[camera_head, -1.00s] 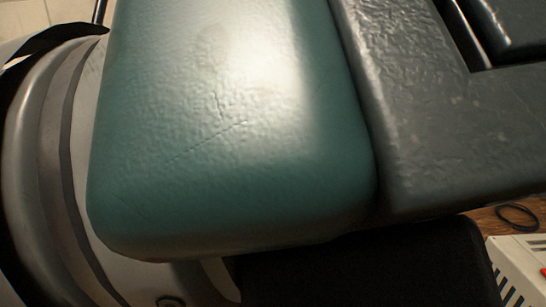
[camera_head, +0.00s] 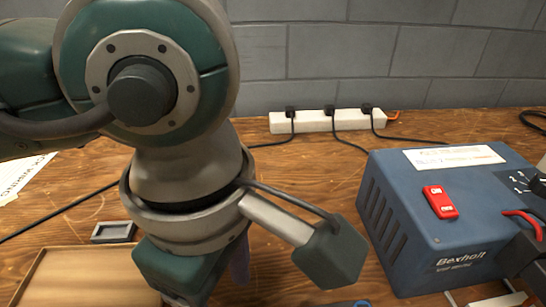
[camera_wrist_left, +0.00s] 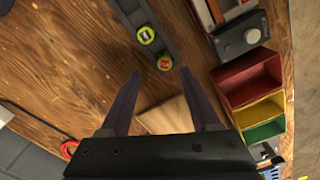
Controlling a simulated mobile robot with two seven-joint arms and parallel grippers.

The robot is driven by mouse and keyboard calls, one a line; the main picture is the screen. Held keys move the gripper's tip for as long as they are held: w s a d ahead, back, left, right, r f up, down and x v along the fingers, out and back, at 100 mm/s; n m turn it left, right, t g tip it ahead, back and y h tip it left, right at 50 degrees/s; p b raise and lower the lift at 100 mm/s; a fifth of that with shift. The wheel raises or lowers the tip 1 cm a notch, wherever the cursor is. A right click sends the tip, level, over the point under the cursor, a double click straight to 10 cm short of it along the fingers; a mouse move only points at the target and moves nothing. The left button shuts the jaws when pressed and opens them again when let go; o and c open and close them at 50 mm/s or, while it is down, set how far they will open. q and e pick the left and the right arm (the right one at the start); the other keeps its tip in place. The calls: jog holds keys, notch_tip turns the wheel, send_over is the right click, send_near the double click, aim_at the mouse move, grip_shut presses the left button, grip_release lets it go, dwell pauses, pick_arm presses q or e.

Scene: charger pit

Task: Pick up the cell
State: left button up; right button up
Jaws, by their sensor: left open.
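In the left wrist view, a dark grey strip-shaped holder (camera_wrist_left: 133,14) carries two round yellow-green ends (camera_wrist_left: 146,35) and (camera_wrist_left: 164,62), one marked red; they look like cells, but I cannot tell which is the task's cell. My left gripper (camera_wrist_left: 160,73) is open, its two dark purple fingers apart with nothing held between them. The lower yellow-green end appears near the gap between the fingertips; the depth between them is unclear. In the head view my left arm fills the left, and its gripper is mostly hidden behind the wrist. My right gripper is not seen.
A blue box (camera_head: 405,245) with a red switch stands at the right of the wooden bench. A white power strip (camera_head: 315,122) with cables lies at the back. A shallow wooden tray (camera_head: 75,252) is front left. Red (camera_wrist_left: 250,78), yellow and green bins show in the wrist view.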

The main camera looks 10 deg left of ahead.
pick_arm(q)
jog(key=f, duration=0.2)
jog(key=s+f, duration=0.1)
jog(key=f, duration=0.1)
jog(key=shift+a+f, duration=0.15)
jog(key=shift+f, duration=0.15)
jog(key=shift+w+f, duration=0.15)
jog(key=shift+f, duration=0.4)
grip_shut()
